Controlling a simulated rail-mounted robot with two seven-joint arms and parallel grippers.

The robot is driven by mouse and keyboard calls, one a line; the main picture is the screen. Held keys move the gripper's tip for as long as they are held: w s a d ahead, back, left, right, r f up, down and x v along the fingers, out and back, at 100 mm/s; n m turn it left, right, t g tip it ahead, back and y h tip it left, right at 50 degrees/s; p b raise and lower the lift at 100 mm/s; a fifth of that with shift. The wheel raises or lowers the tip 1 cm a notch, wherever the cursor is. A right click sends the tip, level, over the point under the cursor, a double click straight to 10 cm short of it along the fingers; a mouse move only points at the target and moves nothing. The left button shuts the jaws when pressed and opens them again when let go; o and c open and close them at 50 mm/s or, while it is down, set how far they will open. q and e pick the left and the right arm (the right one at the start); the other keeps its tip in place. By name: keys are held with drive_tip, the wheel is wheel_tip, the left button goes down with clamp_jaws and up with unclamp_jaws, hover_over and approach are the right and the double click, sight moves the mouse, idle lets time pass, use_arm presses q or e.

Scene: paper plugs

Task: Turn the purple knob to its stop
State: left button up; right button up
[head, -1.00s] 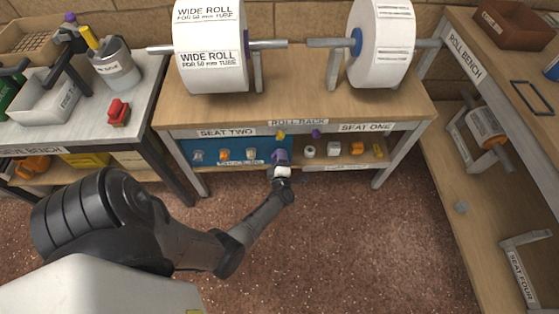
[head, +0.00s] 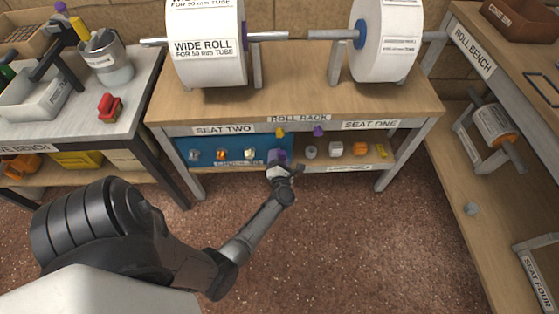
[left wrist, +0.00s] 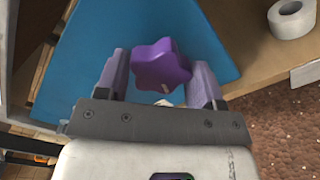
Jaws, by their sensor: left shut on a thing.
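In the left wrist view a purple star-shaped knob (left wrist: 160,66) sits between the two fingers of my left gripper (left wrist: 161,80). The fingers are shut on it from both sides, over a blue surface. In the head view my left gripper (head: 278,157) is at the front of the rack's lower shelf, near the right end of the blue panel (head: 184,158). The knob cannot be told apart from the purplish fingers there. Another purple piece (head: 318,131) shows under the rack's front edge. My right gripper is out of view.
The roll rack (head: 215,105) carries two large white rolls. A yellow piece (head: 280,133) is close above my left gripper. Several small plugs lie on the shelf on both sides, including a pale ring (left wrist: 291,18). Open floor lies in front.

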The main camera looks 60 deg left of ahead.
use_arm(q)
drive_tip(key=n+b, duration=0.2)
drive_tip(key=n, duration=0.2)
drive_tip(key=shift+r, duration=0.1)
drive_tip(key=o, duration=0.9)
drive_tip(key=shift+d, duration=0.15)
drive_tip(key=shift+v, duration=1.9)
drive_tip(key=shift+s, duration=0.1)
